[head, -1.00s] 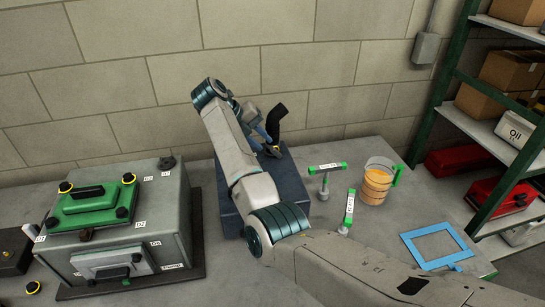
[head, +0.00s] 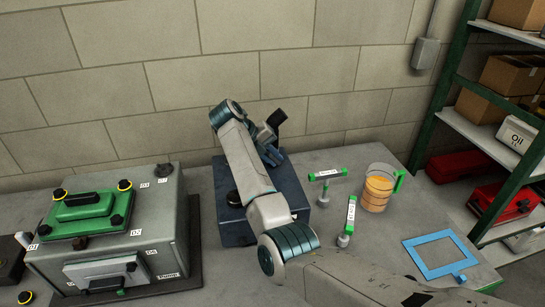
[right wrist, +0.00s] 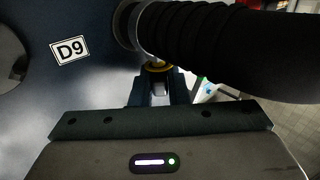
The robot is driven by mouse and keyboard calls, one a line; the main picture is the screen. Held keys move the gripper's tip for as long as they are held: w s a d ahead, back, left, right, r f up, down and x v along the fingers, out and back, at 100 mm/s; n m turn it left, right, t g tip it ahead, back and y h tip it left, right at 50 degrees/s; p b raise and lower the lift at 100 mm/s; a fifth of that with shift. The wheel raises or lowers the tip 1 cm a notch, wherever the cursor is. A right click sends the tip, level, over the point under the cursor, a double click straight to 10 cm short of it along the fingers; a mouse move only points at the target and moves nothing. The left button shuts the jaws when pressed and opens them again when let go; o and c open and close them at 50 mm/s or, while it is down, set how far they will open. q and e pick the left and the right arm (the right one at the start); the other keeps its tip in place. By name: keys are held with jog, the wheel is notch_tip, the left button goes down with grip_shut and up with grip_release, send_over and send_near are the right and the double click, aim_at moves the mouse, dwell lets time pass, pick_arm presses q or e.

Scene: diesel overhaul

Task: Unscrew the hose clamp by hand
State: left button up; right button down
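In the right wrist view a black ribbed hose (right wrist: 225,50) runs in from the right onto a port of the dark blue block. A silver hose clamp (right wrist: 147,32) sits around the hose end, with a yellow-rimmed screw knob (right wrist: 156,67) below it. My right gripper (right wrist: 158,88) has its two fingers on either side of the knob, close to it. Whether they press on it I cannot tell. In the head view my right gripper (head: 268,148) is at the block's far right part, beside the hose (head: 278,117); the clamp is hidden there. My left gripper is not in view.
The dark blue block (head: 236,230) stands on the grey bench. A grey case (head: 165,215) with a green cover is left. A shelf stands far right.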

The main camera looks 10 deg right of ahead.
jog(key=shift+f+b, duration=0.25)
jog(key=shift+b, duration=0.2)
jog(key=h+b, duration=0.1)
jog(key=b, duration=0.1)
jog(key=h+b, duration=0.3)
jog(key=b, duration=0.1)
jog(key=shift+a+f+h, duration=0.2)
jog(key=shift+f+h, duration=0.1)
jog(key=shift+r+h+b, duration=0.25)
jog(key=shift+h+b, duration=0.2)
jog(key=shift+h, duration=0.05)
jog(key=c, duration=1.7)
grip_release()
jog(key=shift+a+r, duration=0.1)
